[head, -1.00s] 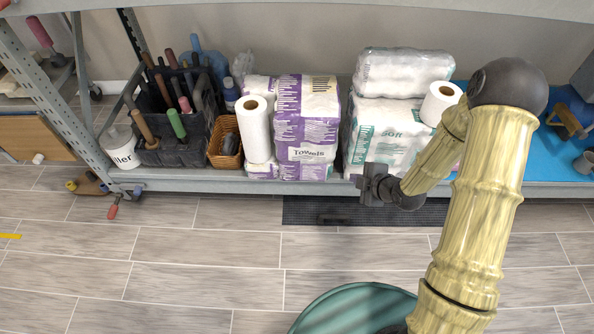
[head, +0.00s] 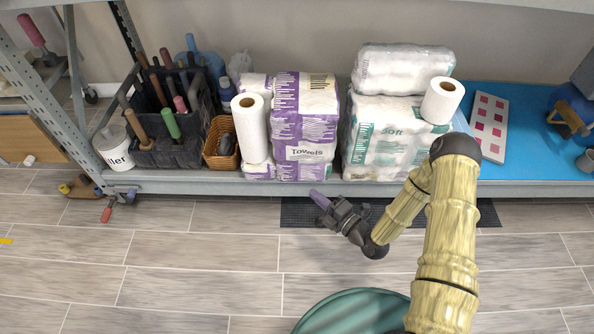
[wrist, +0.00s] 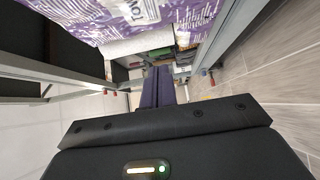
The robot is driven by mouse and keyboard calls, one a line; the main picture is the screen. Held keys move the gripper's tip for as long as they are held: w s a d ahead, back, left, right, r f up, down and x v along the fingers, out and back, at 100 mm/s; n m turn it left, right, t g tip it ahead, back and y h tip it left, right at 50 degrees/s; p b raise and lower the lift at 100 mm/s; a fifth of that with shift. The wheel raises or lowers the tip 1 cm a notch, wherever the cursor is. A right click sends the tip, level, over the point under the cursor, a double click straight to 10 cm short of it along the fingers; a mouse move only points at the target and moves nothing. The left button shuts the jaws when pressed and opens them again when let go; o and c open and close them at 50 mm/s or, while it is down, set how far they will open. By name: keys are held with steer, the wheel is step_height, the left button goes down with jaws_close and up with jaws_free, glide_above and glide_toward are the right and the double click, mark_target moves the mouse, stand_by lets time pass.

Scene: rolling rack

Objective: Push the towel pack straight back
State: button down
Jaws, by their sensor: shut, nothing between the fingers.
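The towel pack (head: 306,110) is white and purple plastic marked "Towels". It stands upright on the shelf, its front close to the shelf's front edge, and also shows at the top of the wrist view (wrist: 135,14). My gripper (head: 318,198) is shut and empty. It is in front of the shelf, below and slightly right of the towel pack's front, apart from it. In the wrist view the closed fingers (wrist: 158,88) point along the shelf front. More purple and white packs are partly hidden behind and under the towel pack.
A paper roll (head: 251,128) stands left of the pack, with a wicker basket (head: 220,145) beyond it. White packs (head: 393,135) stand to the right, with a small roll (head: 441,100) on them. The shelf edge (head: 230,187) runs along the front. The floor before it is mostly clear.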

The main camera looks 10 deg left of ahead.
mark_target(296, 154)
steer(key=b+x, duration=0.2)
steer(key=x, duration=0.2)
steer(key=w+b+x, duration=0.1)
steer(key=b+x, duration=0.1)
steer(key=x, duration=0.2)
steer(key=w+d+b+x, duration=0.1)
steer(key=b+x, duration=0.1)
steer(key=x, duration=0.2)
steer(key=shift+f, duration=0.15)
steer(key=shift+w+a, duration=0.1)
steer(key=shift+w, duration=0.3)
steer(key=shift+w, duration=0.1)
steer(key=shift+w+a+r+b, duration=0.1)
steer(key=shift+w+a+b, duration=0.1)
steer(key=shift+w, duration=0.65)
steer(key=shift+w+a+r+b, duration=0.1)
steer(key=shift+w+a+b, duration=0.05)
steer(key=shift+w, duration=0.75)
steer(key=shift+w+a+b, duration=0.2)
steer(key=shift+w, duration=0.65)
steer(key=shift+s, duration=0.1)
